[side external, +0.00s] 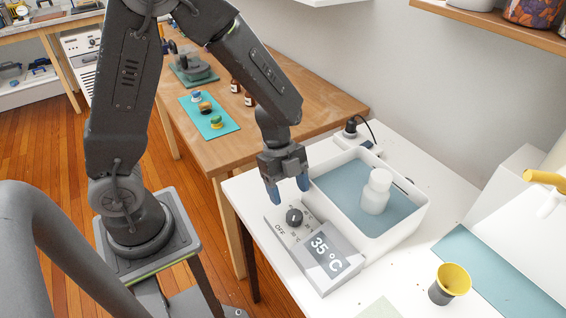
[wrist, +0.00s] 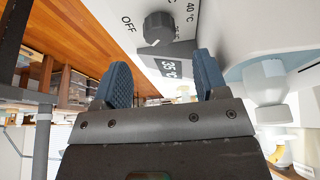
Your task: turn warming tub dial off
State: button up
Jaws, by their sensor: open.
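The warming tub (side external: 411,224) is a white basin with bluish liquid on the white table. Its grey and white control panel (side external: 318,273) faces front-left, with a display reading 35 °C and an OFF mark. The dark round dial (side external: 294,217) sits at the panel's upper end. In the wrist view the dial (wrist: 160,28) lies ahead, between the lines of my fingers; which mark it points to is unclear. My gripper (side external: 289,191) has blue fingertips and is open and empty, just above and behind the dial. Both fingers also show in the wrist view (wrist: 161,80), apart from the dial.
A white bottle (side external: 376,190) stands in the tub. A yellow-lined cup (side external: 450,284) stands at the front right, near a teal mat (side external: 494,262). A plug socket with a black cable (side external: 352,136) is behind the tub. The wooden table (side external: 231,151) at left holds small jars.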

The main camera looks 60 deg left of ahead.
jog(key=v, duration=0.7)
jog(key=shift+r, duration=0.2)
jog(key=shift+a, duration=0.1)
jog(key=w+d+r+n+t+h, duration=0.1)
jog(key=w+d+r+n+t, duration=0.1)
jog(key=w+d+n+t, duration=0.35)
jog(key=n+g+y, duration=0.5)
jog(key=n+g, duration=0.1)
jog(key=n, duration=1.3)
send_near(295, 215)
jog(key=shift+m+t, duration=0.25)
jog(key=f, duration=0.9)
jog(key=shift+s+d+f, duration=0.1)
jog(key=shift+s+f, duration=0.15)
